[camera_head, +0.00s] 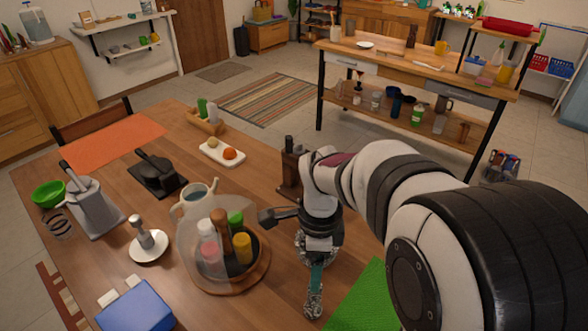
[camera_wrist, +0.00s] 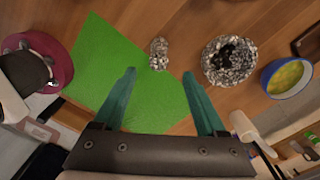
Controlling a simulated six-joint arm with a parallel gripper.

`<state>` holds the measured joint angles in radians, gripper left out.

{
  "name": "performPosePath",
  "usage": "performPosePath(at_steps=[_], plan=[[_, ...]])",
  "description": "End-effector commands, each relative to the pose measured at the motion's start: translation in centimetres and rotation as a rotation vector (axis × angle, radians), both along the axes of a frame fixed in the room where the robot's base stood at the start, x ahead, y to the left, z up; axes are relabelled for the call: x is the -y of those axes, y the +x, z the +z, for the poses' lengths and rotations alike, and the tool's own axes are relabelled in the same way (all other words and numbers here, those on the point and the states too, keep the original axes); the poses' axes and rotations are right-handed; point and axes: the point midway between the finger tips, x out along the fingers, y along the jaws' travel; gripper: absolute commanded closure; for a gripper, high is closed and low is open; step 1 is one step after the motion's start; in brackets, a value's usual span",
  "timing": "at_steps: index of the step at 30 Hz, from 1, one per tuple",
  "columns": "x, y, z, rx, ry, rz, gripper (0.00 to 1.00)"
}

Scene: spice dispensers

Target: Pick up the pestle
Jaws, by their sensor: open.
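The pestle (camera_wrist: 158,53) looks like a short grey speckled stone piece. It rests on the wooden table beside the green mat's edge. In the head view it shows (camera_head: 314,303) just below my gripper's fingers. My gripper (camera_wrist: 160,75) is open and empty, with two teal fingers spread apart. In the wrist view the pestle appears beyond and between the fingertips, apart from both. In the head view the fingers (camera_head: 316,278) point down toward it, and I cannot tell the exact height gap. A speckled stone mortar (camera_wrist: 216,72) with dark contents stands to the pestle's right.
A green mat (camera_wrist: 118,75) lies left of the pestle. A blue bowl (camera_wrist: 270,90) with yellow contents stands beyond the mortar. A round wooden tray (camera_head: 228,287) with several spice dispensers stands close left of my gripper in the head view. A blue box (camera_head: 138,308) is at lower left.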

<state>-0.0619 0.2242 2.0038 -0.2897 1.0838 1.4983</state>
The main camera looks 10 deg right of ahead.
Motion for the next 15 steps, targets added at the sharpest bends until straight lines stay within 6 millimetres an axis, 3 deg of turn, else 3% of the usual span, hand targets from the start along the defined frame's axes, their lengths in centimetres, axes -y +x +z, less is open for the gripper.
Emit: performPosePath(at_steps=[4, 15], plan=[[0.0, -0.3, -4.2, -0.006, 0.000, 0.000, 0.26], [0.4, -0.5, -10.6, -0.006, 0.001, 0.001, 0.26]])
